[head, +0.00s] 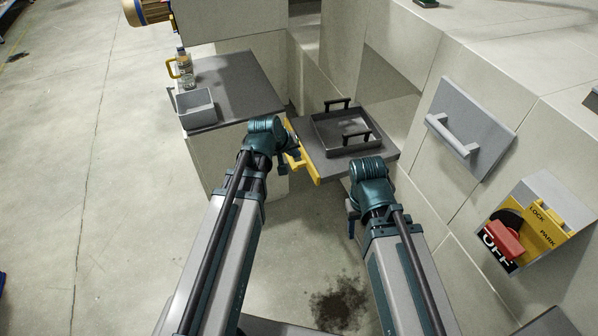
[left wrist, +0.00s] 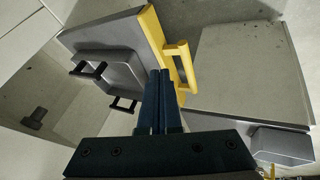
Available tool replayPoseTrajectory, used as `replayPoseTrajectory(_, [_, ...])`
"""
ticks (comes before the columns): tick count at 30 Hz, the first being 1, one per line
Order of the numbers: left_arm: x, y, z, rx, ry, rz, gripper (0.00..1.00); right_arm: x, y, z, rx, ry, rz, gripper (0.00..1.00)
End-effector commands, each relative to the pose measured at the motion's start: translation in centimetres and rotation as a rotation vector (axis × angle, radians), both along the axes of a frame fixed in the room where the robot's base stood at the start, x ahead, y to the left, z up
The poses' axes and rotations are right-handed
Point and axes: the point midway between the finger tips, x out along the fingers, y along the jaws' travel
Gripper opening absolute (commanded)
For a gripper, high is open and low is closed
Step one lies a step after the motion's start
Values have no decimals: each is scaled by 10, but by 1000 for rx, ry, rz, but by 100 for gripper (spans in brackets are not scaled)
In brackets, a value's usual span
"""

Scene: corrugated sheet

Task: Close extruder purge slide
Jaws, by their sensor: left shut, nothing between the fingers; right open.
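The purge slide (head: 383,163) is a dark grey shelf that sticks out of the pale machine front. It has a yellow front edge with a yellow handle (head: 301,164), and a dark tray with two black handles (head: 334,116) sits on it. My left gripper (head: 284,160) is at the yellow front. In the left wrist view its fingers (left wrist: 163,76) are shut with nothing between them, beside the yellow handle (left wrist: 182,66); I cannot tell whether they touch it. My right gripper (head: 352,222) is open and empty, in front of the slide and lower right; its fingers are mostly hidden.
A side bench (head: 232,77) at the left holds a grey bin (head: 196,108) and a bottle (head: 185,68). At the right are a panel with a grey bar handle (head: 452,134) and a lock box with a red switch (head: 503,240). The floor in front is free, with a dark stain.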

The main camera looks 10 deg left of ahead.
Motion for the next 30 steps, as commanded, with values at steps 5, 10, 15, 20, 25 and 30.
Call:
replayPoseTrajectory(5, [15,18,-17,-38,-46,67,0,0,0,-24,0,0,0,50])
replayPoseTrajectory(10, [18,22,-16,-48,-57,81,0,0,0,-25,0,0,0,50])
replayPoseTrajectory(15, [19,21,-19,-46,-56,80,0,0,0,-27,0,0,0,50])
replayPoseTrajectory(20, [26,19,-30,-46,-56,80,0,0,0,-38,0,0,0,50])
replayPoseTrajectory(25, [39,15,-49,-45,-56,78,0,0,0,-58,0,0,0,50])
replayPoseTrajectory(30, [55,10,-72,-45,-56,78,0,0,0,-81,0,0,0,50])
